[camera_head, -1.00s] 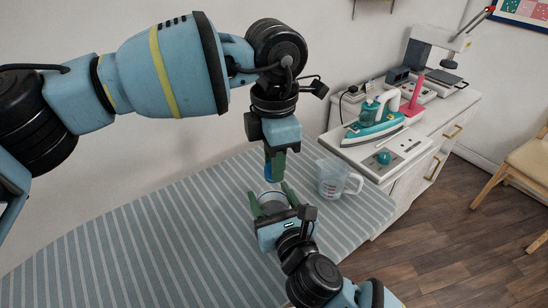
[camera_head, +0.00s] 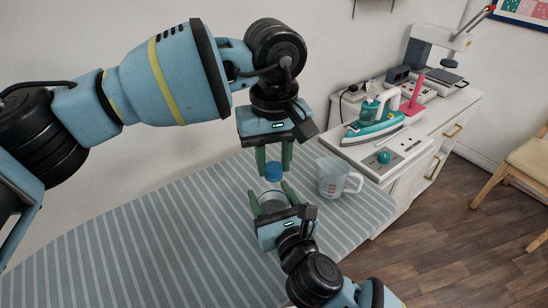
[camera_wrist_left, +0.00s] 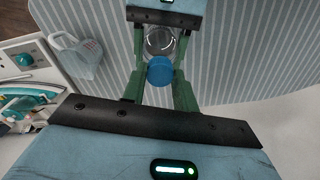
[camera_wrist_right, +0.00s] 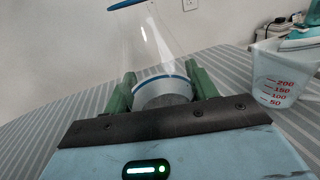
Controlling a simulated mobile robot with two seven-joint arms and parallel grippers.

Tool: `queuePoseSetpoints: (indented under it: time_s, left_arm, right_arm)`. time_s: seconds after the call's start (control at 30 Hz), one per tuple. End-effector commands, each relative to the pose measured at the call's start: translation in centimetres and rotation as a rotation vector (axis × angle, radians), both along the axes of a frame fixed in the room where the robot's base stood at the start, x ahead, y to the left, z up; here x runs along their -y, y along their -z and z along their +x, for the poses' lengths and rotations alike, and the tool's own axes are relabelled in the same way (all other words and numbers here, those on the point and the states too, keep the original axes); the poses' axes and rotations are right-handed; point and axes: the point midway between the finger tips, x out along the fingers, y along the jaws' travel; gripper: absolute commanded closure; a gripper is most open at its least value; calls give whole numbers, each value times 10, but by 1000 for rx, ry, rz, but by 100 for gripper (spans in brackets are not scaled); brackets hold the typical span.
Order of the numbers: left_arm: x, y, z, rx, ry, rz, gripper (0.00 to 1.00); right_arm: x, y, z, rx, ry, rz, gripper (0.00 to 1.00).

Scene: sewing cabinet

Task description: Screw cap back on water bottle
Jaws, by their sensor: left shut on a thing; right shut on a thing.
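A blue cap (camera_head: 273,172) sits between the green fingers of my left gripper (camera_head: 273,164), which points down and is shut on it. The cap also shows in the left wrist view (camera_wrist_left: 160,71). Below it is the clear water bottle (camera_head: 272,199), with my right gripper (camera_head: 270,200) shut around its body. In the right wrist view, the see-through bottle (camera_wrist_right: 163,90) rises between the fingers, and the blue cap (camera_wrist_right: 136,4) is at the top edge, over the narrow upper part. I cannot tell whether the cap touches the bottle's mouth.
A clear measuring jug (camera_head: 336,178) stands just right of the bottle on the striped board (camera_head: 150,240). A white cabinet (camera_head: 420,150) behind bears a teal iron (camera_head: 374,122) and a sewing machine (camera_head: 440,50). The board's left side is clear.

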Motion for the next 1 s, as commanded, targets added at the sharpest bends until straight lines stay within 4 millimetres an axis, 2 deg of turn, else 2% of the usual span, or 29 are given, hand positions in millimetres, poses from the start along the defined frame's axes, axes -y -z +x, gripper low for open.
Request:
queuePoseSetpoints:
  time_s: [0.7, 0.83, 1.0]
  left_arm:
    - [-1, 0, 0, 1, 1131, -1, 92]
    - [-1, 0, 0, 1, 1270, -1, 92]
    - [-1, 0, 0, 1, 1340, -1, 92]
  right_arm:
    - [0, 1, 0, -3, 1, -1, 100]
    - [0, 1, 0, -3, 1, 0, 100]
    - [0, 1, 0, -3, 1, 0, 100]
